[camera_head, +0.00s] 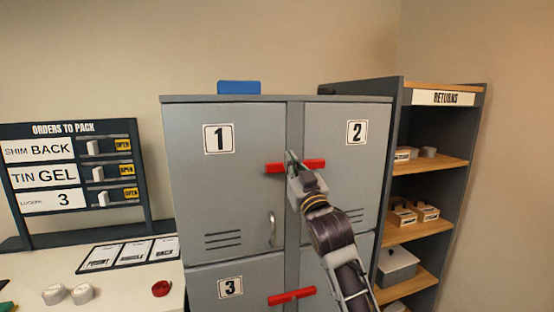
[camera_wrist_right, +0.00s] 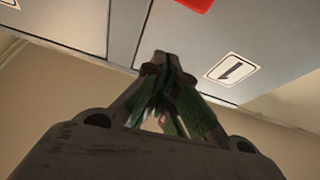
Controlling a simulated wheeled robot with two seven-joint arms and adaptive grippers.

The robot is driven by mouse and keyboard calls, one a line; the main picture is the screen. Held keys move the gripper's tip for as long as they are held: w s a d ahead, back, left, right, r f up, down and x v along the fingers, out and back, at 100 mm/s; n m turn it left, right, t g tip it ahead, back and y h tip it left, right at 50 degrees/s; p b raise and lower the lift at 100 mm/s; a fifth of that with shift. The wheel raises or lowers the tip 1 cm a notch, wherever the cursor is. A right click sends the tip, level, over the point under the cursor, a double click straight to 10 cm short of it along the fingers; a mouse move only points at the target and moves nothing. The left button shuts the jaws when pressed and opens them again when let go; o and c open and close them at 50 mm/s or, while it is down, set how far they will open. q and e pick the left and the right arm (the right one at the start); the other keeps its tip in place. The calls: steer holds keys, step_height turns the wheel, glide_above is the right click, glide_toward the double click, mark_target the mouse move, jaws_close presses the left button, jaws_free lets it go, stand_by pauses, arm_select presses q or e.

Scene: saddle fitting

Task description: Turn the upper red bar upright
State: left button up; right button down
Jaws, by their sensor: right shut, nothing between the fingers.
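The upper red bar (camera_head: 275,168) lies level across the post between locker doors 1 and 2. My right gripper (camera_head: 291,155) is in front of the bar's middle and covers part of it. Its fingers are shut with nothing between them. In the right wrist view the shut fingertips (camera_wrist_right: 160,56) point at the grey locker front, and a part of a red bar (camera_wrist_right: 197,3) shows at the top edge, apart from the fingers. Whether the gripper touches the bar cannot be told. My left gripper is not in view.
A lower red bar (camera_head: 291,296) lies nearly level beside door 3. Door 1 has a handle (camera_head: 272,229). A blue block (camera_head: 239,87) sits on the locker top. A returns shelf (camera_head: 440,164) stands right, an orders board (camera_head: 70,170) left, above a white counter (camera_head: 125,290).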

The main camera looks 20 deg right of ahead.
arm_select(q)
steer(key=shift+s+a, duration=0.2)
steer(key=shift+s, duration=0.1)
arm_select(e)
steer(key=shift+s+d+f+m+g+h, duration=0.15)
steer(key=shift+s+m+g+h, duration=0.25)
steer(key=shift+m, duration=0.5)
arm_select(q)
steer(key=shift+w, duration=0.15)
arm_select(e)
steer(key=shift+w, duration=0.15)
